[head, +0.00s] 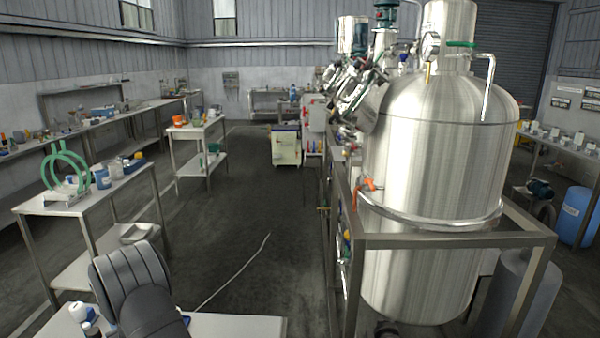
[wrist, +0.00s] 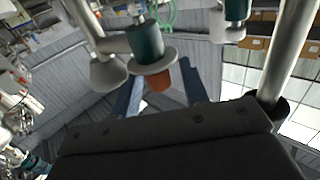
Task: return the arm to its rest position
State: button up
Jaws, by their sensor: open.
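My gripper (wrist: 161,84) shows in the wrist view as two dark blue fingers, spread apart beyond the black wrist body. It is open and I see nothing gripped. An orange-red part below a green motor-like fitting (wrist: 146,42) appears between the fingers; its distance from them is unclear. The wrist camera looks up past steel pipes to the wall and bright windows. In the head view, a ribbed grey part of my arm (head: 130,280) stands at the lower left, and the gripper is out of frame.
A large steel tank (head: 435,190) in a metal frame (head: 450,241) fills the right side. A bench with green rings (head: 65,170) stands at the left, and a white tabletop (head: 240,326) lies at the bottom. The middle floor is open, with a thin hose (head: 235,265).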

jog(key=v, duration=1.7)
jog(key=x, duration=1.7)
jog(key=shift+w, duration=0.1)
jog(key=shift+d+n+g+y, duration=0.1)
jog(key=shift+n+g+y, duration=0.2)
jog(key=shift+g, duration=0.1)
jog(key=shift+n+g+y, duration=1)
jog(key=shift+n+g, duration=0.35)
jog(key=shift+g, duration=0.5)
jog(key=shift+n+g+y, duration=1)
jog(key=shift+n+g, duration=0.35)
jog(key=shift+g, duration=0.5)
jog(key=v, duration=1.5)
